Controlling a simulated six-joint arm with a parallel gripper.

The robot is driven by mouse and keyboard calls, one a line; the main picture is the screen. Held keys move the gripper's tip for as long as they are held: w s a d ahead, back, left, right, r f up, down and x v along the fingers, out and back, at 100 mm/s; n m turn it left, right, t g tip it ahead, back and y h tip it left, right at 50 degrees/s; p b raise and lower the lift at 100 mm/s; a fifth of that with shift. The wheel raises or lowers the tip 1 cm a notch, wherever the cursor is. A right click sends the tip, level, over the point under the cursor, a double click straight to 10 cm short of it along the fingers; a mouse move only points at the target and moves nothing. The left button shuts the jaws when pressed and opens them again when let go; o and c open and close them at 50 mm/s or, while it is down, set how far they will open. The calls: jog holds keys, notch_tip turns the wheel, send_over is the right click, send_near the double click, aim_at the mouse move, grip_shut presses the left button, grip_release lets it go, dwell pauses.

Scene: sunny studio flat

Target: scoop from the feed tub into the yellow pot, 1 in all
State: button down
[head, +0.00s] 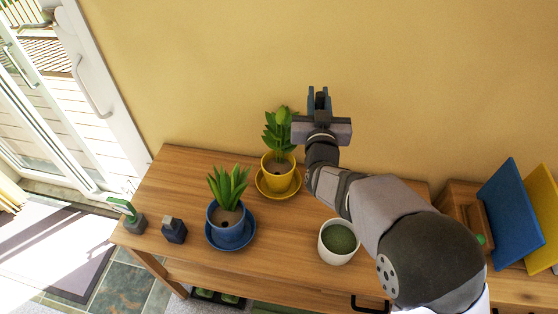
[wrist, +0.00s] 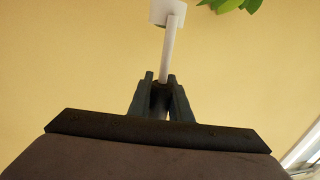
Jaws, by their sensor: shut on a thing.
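My gripper (head: 319,97) is raised in front of the wall, just right of the plant in the yellow pot (head: 274,181). In the wrist view its fingers (wrist: 161,84) are shut on the thin handle of a white scoop (wrist: 168,14). The scoop's head is at the top edge of that view, close to some green leaves (wrist: 228,4); whether it holds anything cannot be seen. I cannot make out the scoop in the head view. The yellow pot stands on a yellow saucer. The feed tub (head: 334,258), white with green contents, stands on the table below my forearm.
A blue pot (head: 222,233) with a plant stands on a blue saucer at the table's front left. A small dark block (head: 174,231) and a dark item with a green top (head: 133,217) are left of it. Blue and yellow panels (head: 510,218) lean at the right.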

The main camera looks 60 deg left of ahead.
jog(key=s, duration=0.1)
jog(key=s+a, duration=0.1)
jog(key=s+g, duration=0.1)
jog(key=shift+s+a+n+y, duration=0.1)
jog(key=shift+a+n+y, duration=0.2)
jog(key=shift+n, duration=0.1)
jog(key=shift+s+a+r+n+p, duration=0.15)
jog(key=shift+n+p, duration=0.15)
jog(key=shift+p, duration=0.55)
jog(key=shift+s+a+n+p, duration=0.15)
jog(key=shift+n+p, duration=0.15)
jog(key=shift+p, duration=0.45)
jog(key=shift+s, duration=0.1)
jog(key=shift+s+a+f+n+h+p, duration=0.3)
jog(key=shift+s+a+n+p, duration=0.25)
jog(key=shift+n+p, duration=0.45)
jog(key=shift+s+a+f+n+h+p, duration=0.25)
jog(key=shift+s+a+n+p, duration=0.35)
jog(key=shift+n, duration=0.6)
